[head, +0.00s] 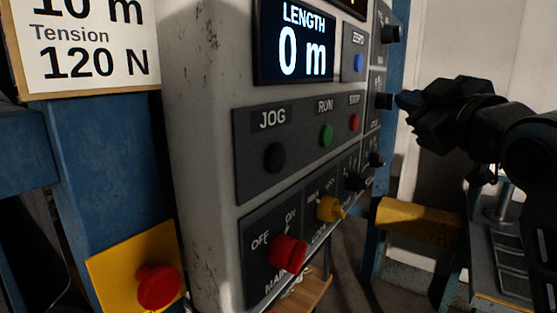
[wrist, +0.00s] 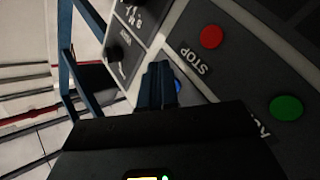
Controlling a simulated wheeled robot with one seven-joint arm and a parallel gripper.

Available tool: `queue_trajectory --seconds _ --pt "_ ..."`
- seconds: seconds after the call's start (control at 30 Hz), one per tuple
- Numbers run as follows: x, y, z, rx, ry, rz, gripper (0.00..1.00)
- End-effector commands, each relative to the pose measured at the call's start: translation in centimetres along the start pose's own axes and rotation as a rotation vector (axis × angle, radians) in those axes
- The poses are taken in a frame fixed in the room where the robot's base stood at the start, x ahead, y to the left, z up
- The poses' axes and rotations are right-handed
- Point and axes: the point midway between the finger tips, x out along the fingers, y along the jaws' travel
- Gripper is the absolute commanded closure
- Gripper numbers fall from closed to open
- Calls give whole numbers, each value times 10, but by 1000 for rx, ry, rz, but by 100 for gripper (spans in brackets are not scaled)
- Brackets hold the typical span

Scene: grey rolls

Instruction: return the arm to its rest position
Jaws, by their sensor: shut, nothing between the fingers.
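My gripper (head: 402,100) is at the right of the head view, in front of the control panel's right edge, close to a black knob (head: 384,101). In the wrist view my gripper (wrist: 159,70) shows as two dark fingers shut together, with nothing between them. A blue button (wrist: 178,86) shows just beside the fingertips there. I cannot tell whether the fingers touch the panel. The arm (head: 525,140) reaches in from the right edge of the head view.
The grey control cabinet (head: 195,130) bears a display reading 0 m (head: 302,50), a green RUN button (head: 327,135), a red STOP button (head: 354,122), a red switch (head: 287,252) and a yellow switch (head: 329,208). A red mushroom button (head: 158,288) stands lower left. A yellow block (head: 418,216) lies below my gripper.

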Motion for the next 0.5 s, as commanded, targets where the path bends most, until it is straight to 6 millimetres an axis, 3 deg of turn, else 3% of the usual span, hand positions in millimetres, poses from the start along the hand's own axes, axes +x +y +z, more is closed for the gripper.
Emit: queue_trajectory --seconds 0.03,0.27,0.5 --pt "-5 -17 14 58 -2 -5 100" --pt "-36 -76 64 270 -11 12 100" --pt "-84 -136 113 451 -54 39 100"
